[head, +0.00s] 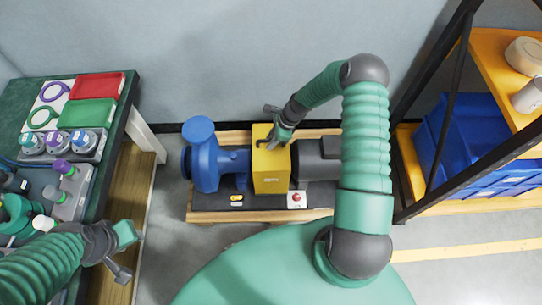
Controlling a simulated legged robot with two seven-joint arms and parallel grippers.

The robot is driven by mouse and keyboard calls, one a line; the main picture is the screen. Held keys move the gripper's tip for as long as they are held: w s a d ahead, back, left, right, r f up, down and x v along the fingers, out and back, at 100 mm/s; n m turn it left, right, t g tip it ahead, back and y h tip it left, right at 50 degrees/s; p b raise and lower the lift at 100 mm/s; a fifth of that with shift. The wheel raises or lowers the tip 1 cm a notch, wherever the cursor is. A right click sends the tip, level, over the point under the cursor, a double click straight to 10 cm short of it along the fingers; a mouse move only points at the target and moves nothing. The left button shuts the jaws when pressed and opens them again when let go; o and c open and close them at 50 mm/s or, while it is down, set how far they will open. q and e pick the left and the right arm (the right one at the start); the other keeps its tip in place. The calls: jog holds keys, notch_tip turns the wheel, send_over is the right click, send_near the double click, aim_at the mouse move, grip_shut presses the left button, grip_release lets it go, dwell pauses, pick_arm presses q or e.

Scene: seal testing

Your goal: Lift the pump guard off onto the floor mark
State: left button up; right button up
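The pump guard is a yellow box (270,178) over the middle of the pump set, between the blue pump (205,163) and the dark grey motor (316,160). My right gripper (268,144) points down at the guard's top, with its fingers at a dark handle-like part there. Whether the fingers are closed on it is too small to tell. My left gripper (139,236) is at the lower left, away from the guard, beside the bench; its finger opening is unclear. A yellow floor stripe (465,250) shows at the right; no other floor mark is visible.
A dark green bench (45,90) with rings, trays and fittings stands left. A black-framed rack (428,120) with blue crates (470,150) stands right. The pump set's wooden base (225,216) is close to the wall. Grey floor shows in front of it, partly hidden by my body.

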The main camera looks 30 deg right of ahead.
grip_shut()
jog(key=shift+w+a, duration=0.1)
